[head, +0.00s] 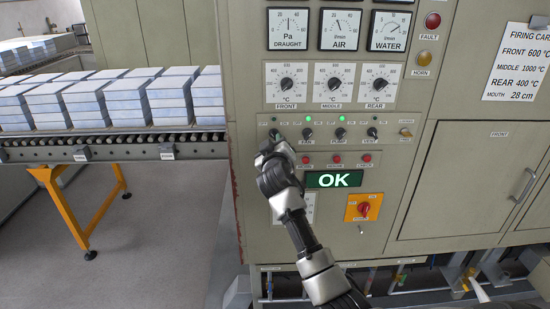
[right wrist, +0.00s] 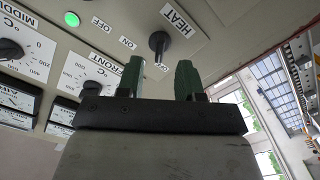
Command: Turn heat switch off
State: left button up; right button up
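The heat switch (right wrist: 158,43) is a dark knob on the control panel, beside a HEAT label, in the right wrist view. It has a pale mark on it; I cannot tell surely which position it points to. My right gripper (right wrist: 157,80) is open, its two green fingers pointing toward the panel either side of the knob's line, with the knob beyond the tips and apparently not gripped. My left gripper is not in view.
Other knobs, FAN (head: 308,133), PUMP (head: 340,133) and VENT (head: 372,133), stand close to the right. Red buttons (head: 337,159) and a green OK display (head: 334,180) lie below. A roller conveyor (head: 110,140) with stacked blocks (head: 130,98) is at the left.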

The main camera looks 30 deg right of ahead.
jog(key=b+v, duration=0.1)
jog(key=v, duration=0.5)
jog(key=shift+s, duration=0.15)
